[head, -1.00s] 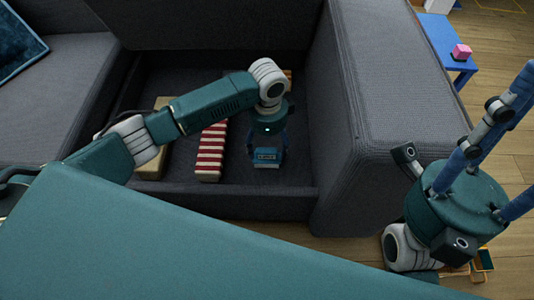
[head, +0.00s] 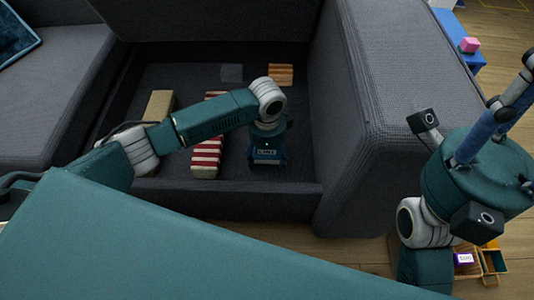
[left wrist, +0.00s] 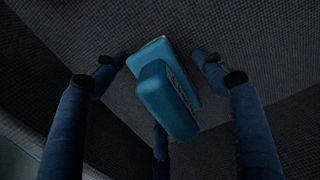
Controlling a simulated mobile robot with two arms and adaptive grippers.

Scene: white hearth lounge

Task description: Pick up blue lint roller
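A blue, blocky item (head: 267,154), which I take for the blue lint roller, lies on the dark floor of the sofa's storage compartment. In the left wrist view the blue lint roller (left wrist: 165,98) shows as a thick bar beside a flatter part, with small markings along one side. My left gripper (left wrist: 160,85) points down over it, fingers spread apart around it, with visible gaps at left and right. In the head view the left gripper (head: 268,145) partly covers it. My right gripper (head: 497,125) is at the right, its fingers pointing up and partly out of frame.
The compartment also holds a red-and-white striped block (head: 206,160), a tan block (head: 159,104), a dark grey block (head: 231,73) and an orange striped block (head: 280,75). The sofa arm (head: 390,90) rises at right.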

